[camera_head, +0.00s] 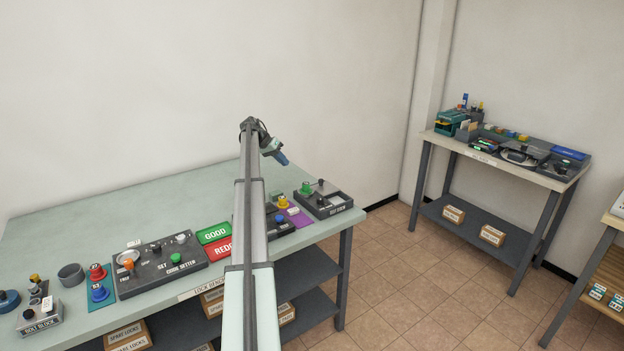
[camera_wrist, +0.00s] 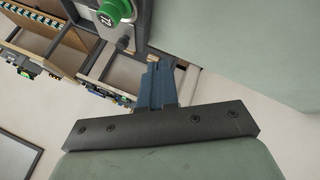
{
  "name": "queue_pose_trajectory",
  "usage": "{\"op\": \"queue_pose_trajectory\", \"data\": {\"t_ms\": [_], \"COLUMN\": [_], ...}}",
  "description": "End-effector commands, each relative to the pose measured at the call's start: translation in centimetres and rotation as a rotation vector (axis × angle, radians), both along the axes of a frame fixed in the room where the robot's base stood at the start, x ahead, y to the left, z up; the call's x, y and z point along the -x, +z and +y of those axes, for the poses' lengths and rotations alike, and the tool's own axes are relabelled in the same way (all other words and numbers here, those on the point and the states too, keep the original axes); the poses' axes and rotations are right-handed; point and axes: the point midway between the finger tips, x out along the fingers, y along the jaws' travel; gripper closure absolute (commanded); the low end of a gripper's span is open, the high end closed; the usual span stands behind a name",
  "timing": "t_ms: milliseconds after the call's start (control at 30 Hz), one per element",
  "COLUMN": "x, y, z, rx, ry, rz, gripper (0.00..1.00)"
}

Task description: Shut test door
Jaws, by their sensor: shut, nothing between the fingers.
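A dark test station (camera_head: 325,204) with a white front label too small to read surely sits at the right end of the green bench. A green knob (camera_head: 306,187) stands at its left side. In the wrist view, a green knob (camera_wrist: 115,10) with a white marking sits on a grey metal plate in a dark frame (camera_wrist: 140,35). I take this for the test door; how far it stands open I cannot tell. My gripper (camera_head: 283,160) is above the bench, behind and left of the station. Its blue fingers (camera_wrist: 155,85) are shut and empty, apart from the plate.
The bench (camera_head: 130,207) also holds a code setter (camera_head: 165,265), the green GOOD card (camera_head: 213,233), a red card and coloured knobs. My arm hides part of the bench middle. A second table (camera_head: 490,170) stands at the right, across open floor.

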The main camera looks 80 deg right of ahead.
Motion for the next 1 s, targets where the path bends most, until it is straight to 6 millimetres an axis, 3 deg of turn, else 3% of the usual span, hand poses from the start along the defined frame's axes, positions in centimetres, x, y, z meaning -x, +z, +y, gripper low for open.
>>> {"op": "queue_pose_trajectory", "data": {"t_ms": [100,267,867,1000], "x": [2.3,3.4,8.6,10.5], "y": [0.2,-0.2,-7.9,-7.9], "z": [-0.7,-1.0,-2.9,-2.2], "rx": [-0.002,-0.004,-0.004,-0.001], "ry": [-0.057,-0.078,-0.075,-0.075], "rz": [-0.020,-0.025,-0.024,-0.024], "gripper": [1.00,1.00,1.00,1.00]}}
